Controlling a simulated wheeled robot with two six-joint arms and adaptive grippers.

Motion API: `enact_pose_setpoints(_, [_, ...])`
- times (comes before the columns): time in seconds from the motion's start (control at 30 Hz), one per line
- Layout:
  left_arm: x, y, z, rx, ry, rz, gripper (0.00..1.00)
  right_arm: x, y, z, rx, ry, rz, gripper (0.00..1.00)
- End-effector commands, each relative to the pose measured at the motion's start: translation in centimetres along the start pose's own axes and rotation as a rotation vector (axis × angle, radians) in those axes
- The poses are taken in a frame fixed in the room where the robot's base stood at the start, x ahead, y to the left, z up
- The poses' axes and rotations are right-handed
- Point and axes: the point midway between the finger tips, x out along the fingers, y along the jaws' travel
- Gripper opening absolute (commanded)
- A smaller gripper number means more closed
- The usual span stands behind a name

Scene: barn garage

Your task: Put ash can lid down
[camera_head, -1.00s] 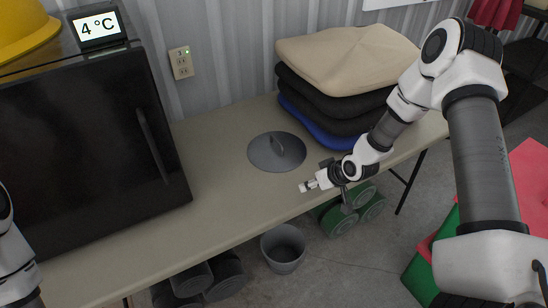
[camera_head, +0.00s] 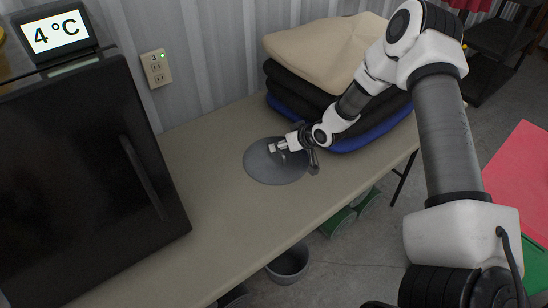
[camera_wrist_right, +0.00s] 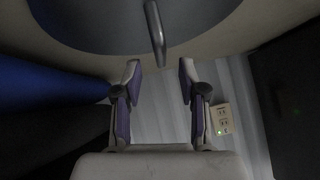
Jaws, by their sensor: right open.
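The grey round ash can lid (camera_head: 262,173) lies flat on the tan table. In the right wrist view the lid (camera_wrist_right: 90,25) fills the top, with its handle (camera_wrist_right: 156,35) standing between the lines of my fingers, just beyond the tips. My right gripper (camera_head: 284,152) is over the lid; its fingers (camera_wrist_right: 160,67) are spread with nothing between them. In the head view the gripper hides most of the handle. A grey open can (camera_head: 288,266) stands on the floor under the table's front edge. My left gripper is out of view.
A stack of folded cloths or cushions (camera_head: 318,47) sits behind the lid, close to my right arm. A black cabinet (camera_head: 75,190) stands at left with a temperature display (camera_head: 55,34) on top. The table (camera_head: 225,225) is clear in front of the lid.

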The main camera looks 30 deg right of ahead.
Motion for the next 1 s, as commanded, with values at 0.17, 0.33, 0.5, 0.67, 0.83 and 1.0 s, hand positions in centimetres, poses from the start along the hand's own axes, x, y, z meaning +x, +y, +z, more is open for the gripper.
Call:
enact_pose_setpoints(0.17, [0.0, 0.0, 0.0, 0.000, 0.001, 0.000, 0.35, 3.3, -0.1, 0.0, -0.006, -0.003, 0.001, 0.41])
enact_pose_setpoints(0.33, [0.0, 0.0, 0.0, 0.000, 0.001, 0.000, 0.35, 4.1, -0.1, -0.1, 0.000, -0.001, -0.001, 0.41])
enact_pose_setpoints(0.5, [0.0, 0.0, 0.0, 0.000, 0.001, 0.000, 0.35, 4.0, -0.1, 0.0, 0.000, -0.001, -0.001, 0.20])
enact_pose_setpoints(0.67, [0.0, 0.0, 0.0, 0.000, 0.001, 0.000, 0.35, 4.0, -0.1, 0.0, 0.000, -0.001, 0.000, 0.00])
enact_pose_setpoints(0.83, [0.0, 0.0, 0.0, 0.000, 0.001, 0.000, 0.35, 4.0, -0.1, 0.0, 0.000, -0.001, 0.000, 0.00])
enact_pose_setpoints(1.0, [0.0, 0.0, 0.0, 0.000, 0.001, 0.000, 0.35, 3.9, -0.1, -0.2, 0.000, 0.000, 0.000, 0.00])
